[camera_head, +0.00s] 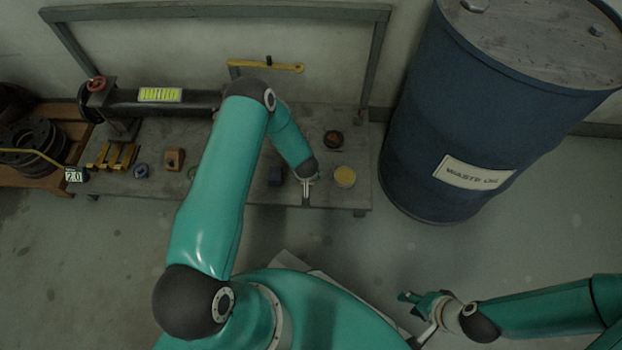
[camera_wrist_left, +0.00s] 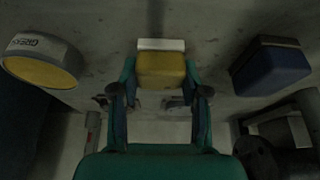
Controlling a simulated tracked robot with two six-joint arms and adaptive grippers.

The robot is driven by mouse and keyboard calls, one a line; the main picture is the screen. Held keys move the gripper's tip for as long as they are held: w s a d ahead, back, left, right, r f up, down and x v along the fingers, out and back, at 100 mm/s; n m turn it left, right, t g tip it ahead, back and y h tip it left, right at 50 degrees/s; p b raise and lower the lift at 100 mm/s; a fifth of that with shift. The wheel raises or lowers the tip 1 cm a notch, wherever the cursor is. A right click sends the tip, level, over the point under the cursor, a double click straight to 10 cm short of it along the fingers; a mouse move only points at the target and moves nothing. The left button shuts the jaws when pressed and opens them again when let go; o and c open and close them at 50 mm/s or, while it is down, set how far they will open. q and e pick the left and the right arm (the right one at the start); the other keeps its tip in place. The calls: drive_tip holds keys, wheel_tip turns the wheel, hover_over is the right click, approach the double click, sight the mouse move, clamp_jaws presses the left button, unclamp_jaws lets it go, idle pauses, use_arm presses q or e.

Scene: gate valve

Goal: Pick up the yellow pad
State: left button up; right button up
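The yellow pad (camera_wrist_left: 160,70), a small block with a white strip (camera_wrist_left: 160,44) along its upper side, is in the upper middle of the left wrist view. My left gripper (camera_wrist_left: 160,78) has one finger on each side of it, very close to its sides. I cannot tell whether the fingers press on it. In the head view my left gripper (camera_head: 307,184) is over the front edge of the workbench, and the pad is not clearly visible. My right gripper (camera_head: 412,302) is at the lower right, away from the bench; its finger opening is unclear.
On the workbench (camera_head: 230,190), a yellow-topped grease tin (camera_head: 345,177) and a dark blue block (camera_head: 275,176) flank my left gripper. A rusty round part (camera_head: 333,139) lies behind. A blue waste oil drum (camera_head: 440,120) stands right of the bench.

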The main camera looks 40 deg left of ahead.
use_arm(q)
drive_tip(key=c, duration=0.5)
drive_tip(key=shift+c, duration=0.2)
wheel_tip(320, 180, up, 20)
drive_tip(key=p, duration=0.8)
drive_tip(key=shift+p, duration=0.3)
